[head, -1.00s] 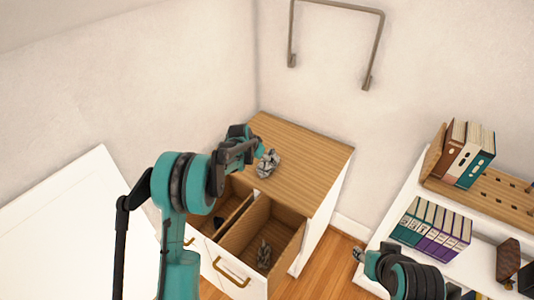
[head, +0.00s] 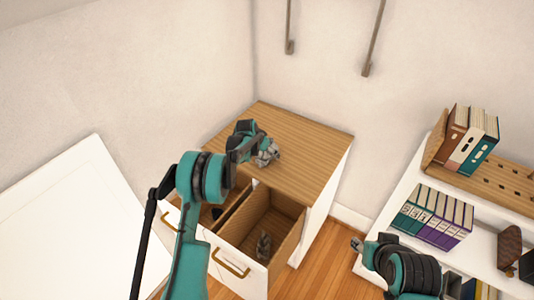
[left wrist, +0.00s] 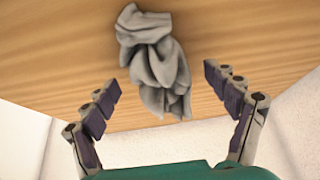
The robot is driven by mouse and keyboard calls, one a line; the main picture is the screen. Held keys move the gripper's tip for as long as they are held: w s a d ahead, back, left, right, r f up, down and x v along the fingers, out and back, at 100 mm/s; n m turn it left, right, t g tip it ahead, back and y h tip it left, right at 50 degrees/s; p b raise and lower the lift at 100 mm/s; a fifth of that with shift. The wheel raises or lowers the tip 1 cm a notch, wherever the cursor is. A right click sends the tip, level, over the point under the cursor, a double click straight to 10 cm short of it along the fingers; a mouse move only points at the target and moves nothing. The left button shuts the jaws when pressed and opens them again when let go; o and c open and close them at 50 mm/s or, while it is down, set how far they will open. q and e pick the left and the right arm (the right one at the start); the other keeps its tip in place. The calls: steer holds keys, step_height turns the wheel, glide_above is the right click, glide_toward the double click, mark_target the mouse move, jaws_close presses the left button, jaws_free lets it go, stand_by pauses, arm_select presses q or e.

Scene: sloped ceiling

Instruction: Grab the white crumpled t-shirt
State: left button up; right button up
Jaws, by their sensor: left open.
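The crumpled t-shirt (head: 268,154) lies on the wooden top of the cabinet, and it looks light grey-white. In the left wrist view the t-shirt (left wrist: 155,60) lies ahead of and between the two fingers, a little beyond their tips. My left gripper (left wrist: 160,85) is open and empty, over the front edge of the cabinet top. In the head view my left gripper (head: 258,152) is right at the t-shirt and partly covers it. My right gripper (head: 357,243) is at the lower right, away from the cabinet; its fingers are too small to judge.
The cabinet top (head: 310,155) is otherwise bare. Below it two drawers stand open; the right drawer (head: 283,222) holds a small grey-brown object (head: 263,245). A white shelf (head: 485,240) with books (head: 432,215) stands at the right. A white panel (head: 75,220) is at the left.

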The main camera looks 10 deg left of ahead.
arm_select(q)
steer(key=c, duration=1.4)
